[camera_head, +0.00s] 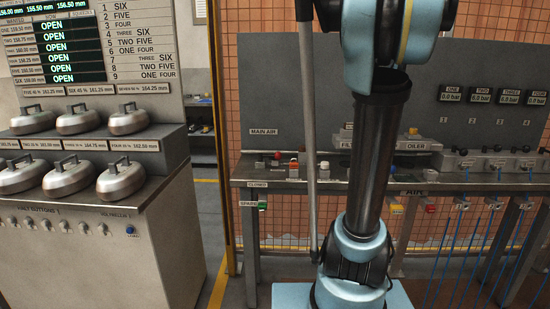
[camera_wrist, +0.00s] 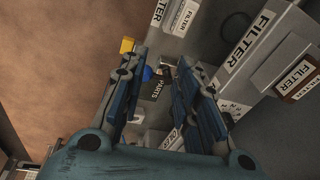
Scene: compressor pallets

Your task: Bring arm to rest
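My arm (camera_head: 370,165) stands up in the head view, from its light-blue base to a joint at the top edge. Its far end is outside the head view. In the wrist view my gripper (camera_wrist: 157,62) has its two dark-blue fingers spread apart, with a clear gap between them. I see nothing held in it. Beyond the fingers are a dark label reading PARTS (camera_wrist: 157,88), a small blue round thing (camera_wrist: 147,74) and a yellow piece (camera_wrist: 127,45). I cannot tell how far off these are.
Boxes labelled FILTER (camera_wrist: 250,42) lie at the right of the wrist view. In the head view, a grey bench (camera_head: 440,187) with pressure gauges and valves stands behind my arm. A cabinet (camera_head: 110,245) with several rounded metal housings is at the left. Blue hoses (camera_head: 465,250) hang at the right.

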